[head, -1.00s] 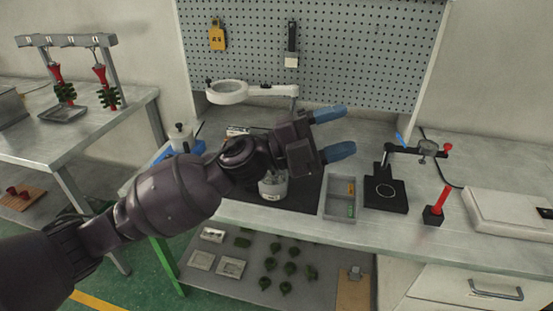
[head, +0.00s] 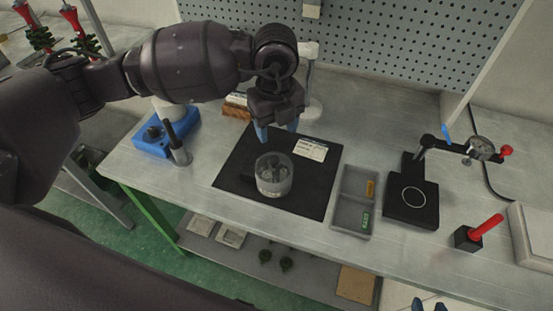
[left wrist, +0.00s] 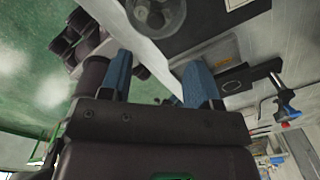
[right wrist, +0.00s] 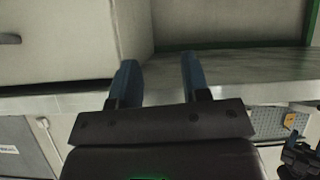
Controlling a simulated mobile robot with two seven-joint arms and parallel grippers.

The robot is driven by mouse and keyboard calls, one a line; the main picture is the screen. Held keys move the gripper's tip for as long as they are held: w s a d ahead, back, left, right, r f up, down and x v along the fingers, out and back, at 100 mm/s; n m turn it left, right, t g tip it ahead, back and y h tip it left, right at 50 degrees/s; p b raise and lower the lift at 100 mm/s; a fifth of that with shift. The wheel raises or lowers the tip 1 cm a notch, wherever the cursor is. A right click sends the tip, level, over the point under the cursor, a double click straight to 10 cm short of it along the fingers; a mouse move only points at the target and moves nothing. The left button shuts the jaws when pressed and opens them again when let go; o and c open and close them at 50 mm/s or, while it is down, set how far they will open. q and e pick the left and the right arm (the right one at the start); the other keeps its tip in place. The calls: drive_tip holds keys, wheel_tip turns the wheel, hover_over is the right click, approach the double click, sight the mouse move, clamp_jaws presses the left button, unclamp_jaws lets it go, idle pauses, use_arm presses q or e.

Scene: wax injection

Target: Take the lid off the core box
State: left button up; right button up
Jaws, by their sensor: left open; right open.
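The likely core box is a round, translucent grey container (head: 273,176) with grey pieces showing inside, upright on the black mat (head: 235,165). It also shows at the top of the left wrist view (left wrist: 152,14). I cannot tell its lid apart from its body. My left gripper (head: 277,130) points down above the back part of the mat, behind the container and apart from it. It is open and empty. My right gripper (head: 430,304) shows only its blue fingertips at the bottom edge. In the right wrist view (right wrist: 155,82) it is open and empty, facing the bench front.
A white label card (head: 310,149) lies on the mat. A grey divided tray (head: 351,212), a dial gauge stand (head: 411,203) and a red-handled tool (head: 485,227) stand to the right. A blue-based device (head: 150,142) and a dark cylinder (head: 179,150) stand left.

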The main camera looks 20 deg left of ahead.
use_arm(q)
drive_tip(key=n, duration=0.1)
hover_over(274, 159)
wheel_tip(274, 159, down, 5)
drive_tip(key=shift+d+f+b, duration=0.1)
drive_tip(key=shift+b, duration=0.25)
drive_tip(key=shift+w+f, duration=0.1)
drive_tip(key=shift+f, duration=0.3)
wheel_tip(274, 159, down, 4)
drive_tip(key=shift+b, duration=0.35)
drive_tip(key=shift+f, duration=0.4)
use_arm(e)
drive_tip(key=shift+s+f, duration=0.1)
drive_tip(key=shift+f, duration=0.4)
use_arm(q)
drive_tip(key=c, duration=1)
